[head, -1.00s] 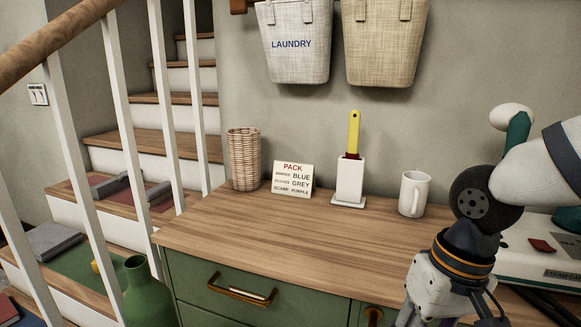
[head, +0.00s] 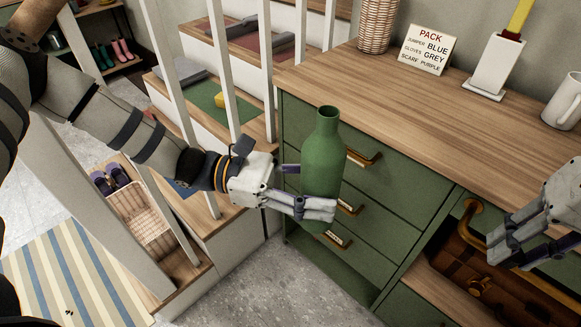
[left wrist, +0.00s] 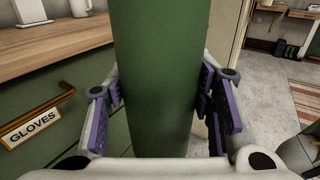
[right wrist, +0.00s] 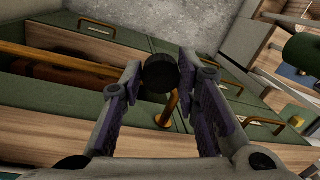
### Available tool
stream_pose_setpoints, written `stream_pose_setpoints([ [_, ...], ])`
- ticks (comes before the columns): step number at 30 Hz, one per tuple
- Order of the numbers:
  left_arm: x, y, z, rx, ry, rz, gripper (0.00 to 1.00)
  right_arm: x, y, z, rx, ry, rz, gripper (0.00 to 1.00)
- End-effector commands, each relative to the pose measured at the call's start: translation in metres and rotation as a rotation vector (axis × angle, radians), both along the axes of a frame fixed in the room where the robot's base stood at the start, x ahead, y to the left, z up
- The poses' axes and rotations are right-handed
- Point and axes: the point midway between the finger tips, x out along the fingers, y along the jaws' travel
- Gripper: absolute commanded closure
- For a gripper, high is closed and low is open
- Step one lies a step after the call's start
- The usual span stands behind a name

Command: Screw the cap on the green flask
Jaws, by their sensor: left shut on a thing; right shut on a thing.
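The green flask (head: 322,155) is upright in front of the green drawers, with its narrow neck uppermost and no cap on it. My left gripper (head: 315,208) is shut around the flask's lower body. In the left wrist view the flask (left wrist: 160,80) fills the space between the purple finger pads. My right gripper (head: 500,247) is at the right edge of the head view, well apart from the flask. In the right wrist view it is shut on a round black cap (right wrist: 159,73) at its fingertips. The cap cannot be made out in the head view.
The wooden bench top (head: 400,110) carries a sign (head: 429,49), a white holder (head: 492,65) and a white mug (head: 565,102). A brown case (head: 480,270) sits in the open shelf below. White stair railings (head: 180,90) stand behind my left arm. Floor below the flask is clear.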

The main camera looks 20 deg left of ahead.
Motion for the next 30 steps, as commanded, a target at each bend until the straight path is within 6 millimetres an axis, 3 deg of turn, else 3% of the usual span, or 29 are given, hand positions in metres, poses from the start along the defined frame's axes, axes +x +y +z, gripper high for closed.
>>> stream_pose_setpoints([
  [3,0.004,-0.028,-0.004,0.002,-0.004,-0.146,1.0,0.0,0.0,0.0,0.0,-0.001,0.0,0.84],
  [8,0.007,-0.048,-0.006,-0.001,-0.001,-0.261,1.0,0.0,0.0,0.001,0.0,-0.001,0.0,0.84],
  [21,0.007,-0.053,-0.007,0.0,0.0,-0.289,1.0,0.003,0.002,0.003,-0.002,-0.001,0.009,0.84],
  [26,0.007,-0.053,-0.006,-0.001,0.0,-0.288,1.0,0.027,0.02,0.027,-0.018,-0.007,0.109,0.84],
  [30,0.007,-0.052,-0.006,-0.001,0.0,-0.288,1.0,0.05,0.055,0.064,-0.042,-0.012,0.256,0.84],
])
